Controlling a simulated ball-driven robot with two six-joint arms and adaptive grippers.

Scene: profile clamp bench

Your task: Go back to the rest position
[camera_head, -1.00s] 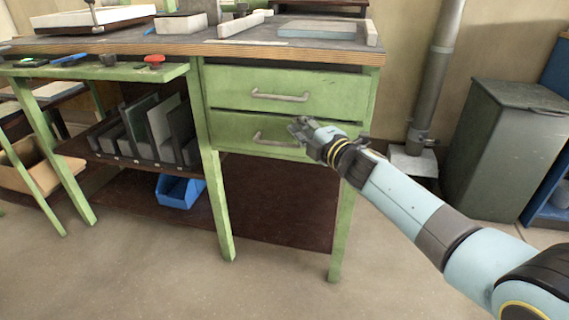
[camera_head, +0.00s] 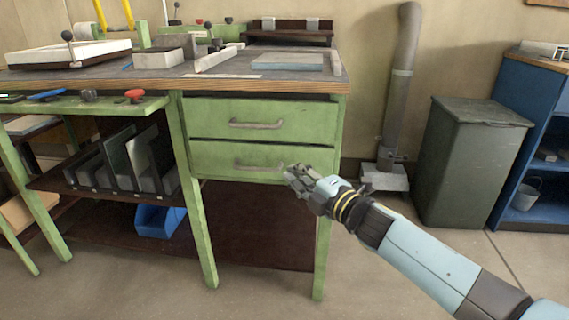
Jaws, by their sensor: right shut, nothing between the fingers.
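My right gripper (camera_head: 289,172) reaches in from the lower right, its fingers shut with nothing between them. It shows in front of the lower drawer (camera_head: 215,160) of the green workbench, just right of that drawer's handle (camera_head: 258,167); whether it touches the drawer front I cannot tell. The upper drawer (camera_head: 300,120) is above it. Both drawers look closed. My left gripper is not in view.
The bench top (camera_head: 200,82) holds a white tray (camera_head: 68,55), blocks and a flat blue-grey plate (camera_head: 287,61). A blue bin (camera_head: 160,221) sits on the lower shelf. A grey waste bin (camera_head: 470,165) and a blue shelf unit (camera_head: 530,100) stand right. Open floor lies in front.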

